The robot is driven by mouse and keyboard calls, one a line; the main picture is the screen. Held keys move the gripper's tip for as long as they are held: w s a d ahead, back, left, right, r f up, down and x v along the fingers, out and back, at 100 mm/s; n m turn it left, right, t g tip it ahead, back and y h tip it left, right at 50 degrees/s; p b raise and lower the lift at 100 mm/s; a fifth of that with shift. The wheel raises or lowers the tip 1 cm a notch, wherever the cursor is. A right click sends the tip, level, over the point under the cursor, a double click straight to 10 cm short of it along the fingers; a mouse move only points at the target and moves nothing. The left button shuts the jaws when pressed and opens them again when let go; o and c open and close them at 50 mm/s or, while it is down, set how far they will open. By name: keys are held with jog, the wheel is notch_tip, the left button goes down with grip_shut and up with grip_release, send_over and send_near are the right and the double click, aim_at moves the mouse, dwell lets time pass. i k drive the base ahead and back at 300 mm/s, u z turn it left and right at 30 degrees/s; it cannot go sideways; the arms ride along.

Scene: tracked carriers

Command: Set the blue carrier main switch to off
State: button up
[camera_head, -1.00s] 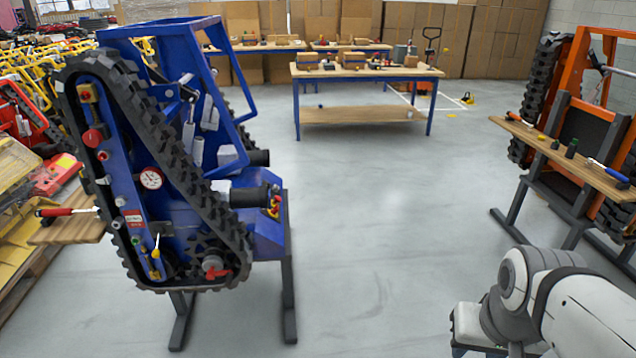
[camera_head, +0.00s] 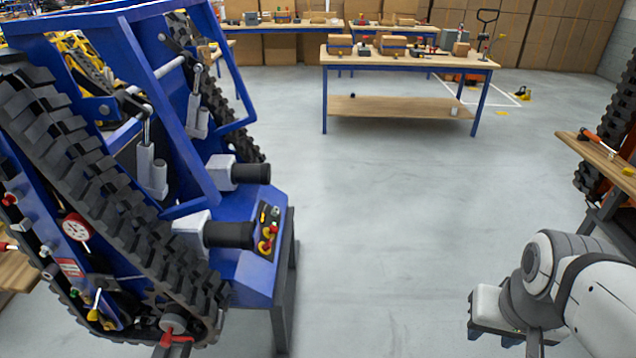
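The blue carrier (camera_head: 250,277) stands at the left on dark legs, with black tracks. A small dark control panel (camera_head: 274,222) is on its blue deck, right of two black cylinders. The panel bears small buttons and two red-and-yellow knobs, an upper one (camera_head: 270,230) and a lower one (camera_head: 264,246). A red handle on a grey round fitting (camera_head: 174,338) shows low on the near side. Which part is the main switch, and its setting, I cannot tell. My white and grey arm is at the lower right, well apart from the carrier; its gripper fingers are not visible.
Grey floor is clear between the carrier and my arm. A blue-legged workbench (camera_head: 400,62) with boxes stands at the back. At the right edge, a wooden shelf (camera_head: 592,150) with tools juts out beside a black track. Cardboard boxes line the back wall.

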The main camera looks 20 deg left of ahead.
aim_at(268, 245)
jog(key=u, duration=0.3)
jog(key=i, duration=1.2)
jog(key=u, duration=0.4)
